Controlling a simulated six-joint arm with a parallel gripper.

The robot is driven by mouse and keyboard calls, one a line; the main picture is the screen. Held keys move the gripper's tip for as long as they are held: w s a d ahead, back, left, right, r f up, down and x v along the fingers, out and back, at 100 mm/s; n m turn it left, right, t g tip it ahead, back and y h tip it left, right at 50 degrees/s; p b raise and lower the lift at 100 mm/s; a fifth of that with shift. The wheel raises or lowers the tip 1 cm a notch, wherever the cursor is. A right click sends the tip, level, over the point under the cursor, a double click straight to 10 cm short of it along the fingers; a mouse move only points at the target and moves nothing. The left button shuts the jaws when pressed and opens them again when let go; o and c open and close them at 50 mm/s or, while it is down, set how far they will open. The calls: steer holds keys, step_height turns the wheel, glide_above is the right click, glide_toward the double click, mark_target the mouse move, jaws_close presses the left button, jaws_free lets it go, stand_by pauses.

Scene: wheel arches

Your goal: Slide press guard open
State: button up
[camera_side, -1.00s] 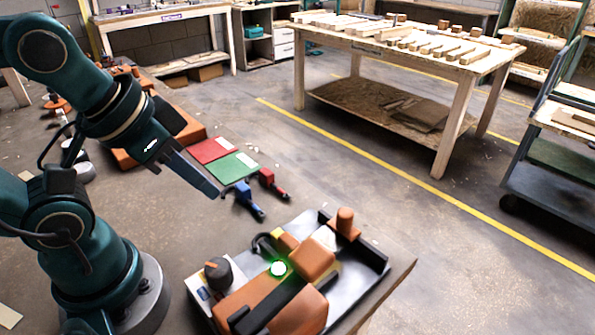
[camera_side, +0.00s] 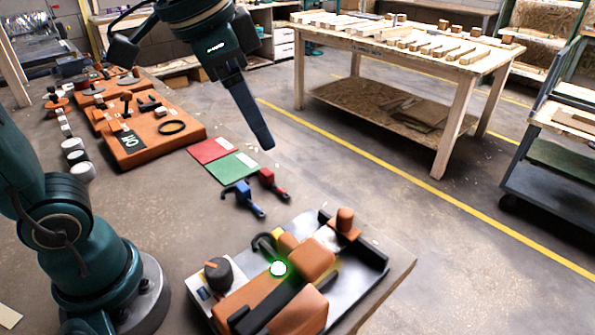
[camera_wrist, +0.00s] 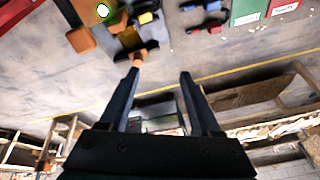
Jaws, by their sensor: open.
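The press fixture stands at the lower middle of the side view on a grey plate (camera_side: 240,272). It has orange blocks (camera_side: 311,260), a dark rail (camera_side: 272,305), a lit green lamp (camera_side: 278,268) and an upright orange knob (camera_side: 345,218) at its far end. I cannot tell for sure which part is the guard. My gripper (camera_side: 266,146) is above and behind the fixture, apart from it, pointing down. In the wrist view my gripper (camera_wrist: 159,74) is open with nothing between its fingers. The orange knob (camera_wrist: 138,58) shows near the left fingertip there.
A dark dial (camera_side: 217,270) sits at the fixture's left. Blue (camera_side: 243,197) and red (camera_side: 271,183) clamp-like tools lie behind it, near green (camera_side: 233,167) and red (camera_side: 209,150) pads. An orange board (camera_side: 150,135) is further left. Open air surrounds my gripper.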

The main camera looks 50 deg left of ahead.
steer(key=w+d+f+m+g, duration=0.2)
steer(key=w+d+f+m, duration=0.15)
steer(key=w, duration=0.45)
steer(key=g, duration=0.1)
glide_toward(346, 212)
steer(key=shift+w+a+f, duration=0.15)
steer(key=shift+w+a, duration=0.35)
steer(key=shift+w, duration=0.2)
steer(key=f, duration=0.2)
steer(key=d+f+g, duration=0.1)
steer(key=shift+f+m, duration=0.35)
steer(key=shift+f, duration=0.05)
steer(key=shift+s+d+f, duration=0.1)
steer(key=shift+f, duration=2.45)
jaws_close()
